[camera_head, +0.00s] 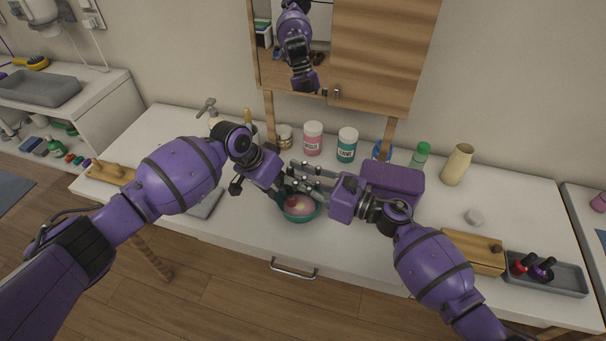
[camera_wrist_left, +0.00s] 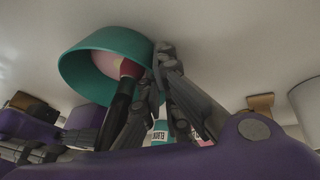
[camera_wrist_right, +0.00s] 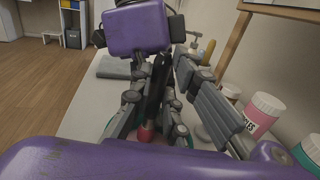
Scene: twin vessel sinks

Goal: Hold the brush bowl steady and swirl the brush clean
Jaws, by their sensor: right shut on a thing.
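The teal brush bowl (camera_head: 298,216) stands upright near the counter's front edge, with pale pink inside. It also shows in the left wrist view (camera_wrist_left: 78,75). My left gripper (camera_head: 284,197) is at the bowl's rim, its fingertips close together there; whether they pinch the rim is unclear. My right gripper (camera_head: 297,177) is above the bowl, shut on the brush. The brush (camera_wrist_left: 117,102) has a black handle and dark pink ferrule, and its head is down inside the bowl. In the right wrist view the brush (camera_wrist_right: 155,90) stands between fingers and partly hides the bowl.
Behind the bowl stand a pink jar (camera_head: 312,140), a teal jar (camera_head: 347,145) and a green-capped bottle (camera_head: 420,155). A purple box (camera_head: 393,181) is close behind my right arm. A wooden box (camera_head: 465,252) and grey tray (camera_head: 555,280) lie right. A grey cloth (camera_head: 205,203) lies left.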

